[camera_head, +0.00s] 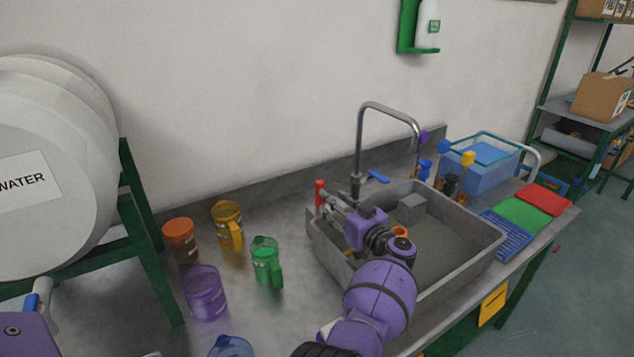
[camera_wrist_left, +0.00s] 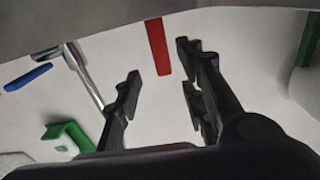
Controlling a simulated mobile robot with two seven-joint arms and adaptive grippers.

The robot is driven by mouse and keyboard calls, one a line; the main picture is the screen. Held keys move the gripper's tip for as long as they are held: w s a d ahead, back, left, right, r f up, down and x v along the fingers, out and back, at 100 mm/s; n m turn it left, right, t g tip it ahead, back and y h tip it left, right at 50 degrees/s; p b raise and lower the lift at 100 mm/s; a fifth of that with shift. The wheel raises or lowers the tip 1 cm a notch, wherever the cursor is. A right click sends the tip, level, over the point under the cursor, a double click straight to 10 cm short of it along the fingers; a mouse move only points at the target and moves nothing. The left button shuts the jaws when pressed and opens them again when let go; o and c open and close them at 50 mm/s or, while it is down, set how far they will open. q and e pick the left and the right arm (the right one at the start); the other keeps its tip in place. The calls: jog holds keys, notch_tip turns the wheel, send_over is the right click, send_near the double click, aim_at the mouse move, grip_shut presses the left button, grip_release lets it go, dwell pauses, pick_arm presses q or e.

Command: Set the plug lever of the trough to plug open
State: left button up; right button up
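The trough (camera_head: 448,277) is a grey rectangular basin set in the metal counter. A red lever (camera_head: 320,194) stands upright at its back left corner; I take it to be the plug lever. My left gripper (camera_head: 332,203) reaches over the trough's left part, with its fingers close to the red lever. In the left wrist view, the red lever (camera_wrist_left: 158,46) shows between and beyond the spread fingers of the left gripper (camera_wrist_left: 160,68), which is open and empty. Contact with the lever cannot be made out. My right gripper is not in view.
A tall tap (camera_head: 360,140) with a blue handle (camera_head: 378,177) stands behind the trough. Orange, yellow, green and purple (camera_head: 205,293) vessels stand on the counter to the left. A blue bin (camera_head: 490,172) and coloured mats (camera_head: 525,213) are at the right.

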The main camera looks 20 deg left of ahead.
pick_arm(q)
jog(key=b+x, duration=0.1)
jog(key=x, duration=0.5)
jog(key=shift+w+a, duration=0.1)
jog(key=shift+a, duration=0.3)
jog(key=shift+w+a, duration=0.2)
jog(key=shift+r, duration=0.1)
grip_shut()
